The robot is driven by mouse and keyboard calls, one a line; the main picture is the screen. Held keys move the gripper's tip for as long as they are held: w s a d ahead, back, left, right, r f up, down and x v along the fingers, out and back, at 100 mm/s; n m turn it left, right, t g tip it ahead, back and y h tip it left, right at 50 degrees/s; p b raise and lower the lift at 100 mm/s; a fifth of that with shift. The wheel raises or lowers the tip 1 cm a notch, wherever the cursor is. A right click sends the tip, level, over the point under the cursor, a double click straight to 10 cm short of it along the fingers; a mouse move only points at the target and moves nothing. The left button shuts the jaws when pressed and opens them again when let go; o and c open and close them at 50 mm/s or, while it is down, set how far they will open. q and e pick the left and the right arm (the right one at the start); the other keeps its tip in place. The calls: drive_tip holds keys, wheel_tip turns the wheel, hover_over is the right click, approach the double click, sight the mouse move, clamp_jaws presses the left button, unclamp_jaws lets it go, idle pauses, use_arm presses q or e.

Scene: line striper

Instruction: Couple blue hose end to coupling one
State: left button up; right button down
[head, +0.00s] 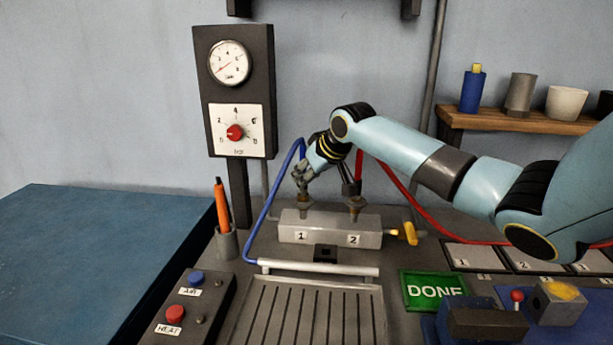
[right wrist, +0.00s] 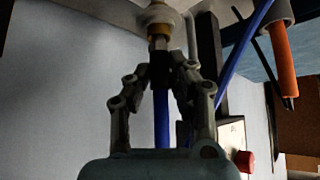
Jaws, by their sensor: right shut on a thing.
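My right gripper (head: 303,183) is above coupling one (head: 304,207) on the grey block marked 1 and 2. In the right wrist view the gripper (right wrist: 163,75) is shut on the dark end of the blue hose (right wrist: 162,118). The hose end's metal tip (right wrist: 158,43) points at the brass-coloured middle of coupling one (right wrist: 157,16) and appears in line with it. Tip and coupling look touching or very close; how far it is seated cannot be told. The blue hose (head: 268,203) arches left and down to the bench. My left gripper is not in view.
A red hose (head: 397,185) has its dark end at coupling two (head: 355,207), just right of my gripper. A yellow lever (head: 408,233) is at the block's right. A pen cup (head: 227,243) and the gauge post (head: 238,190) stand at left.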

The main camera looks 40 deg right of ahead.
drive_tip(key=shift+f, duration=0.45)
drive_tip(key=c, duration=0.8)
unclamp_jaws()
drive_tip(key=shift+o, duration=0.2)
drive_tip(key=p+v, duration=0.7)
drive_tip(key=shift+a, duration=0.1)
idle(0.8)
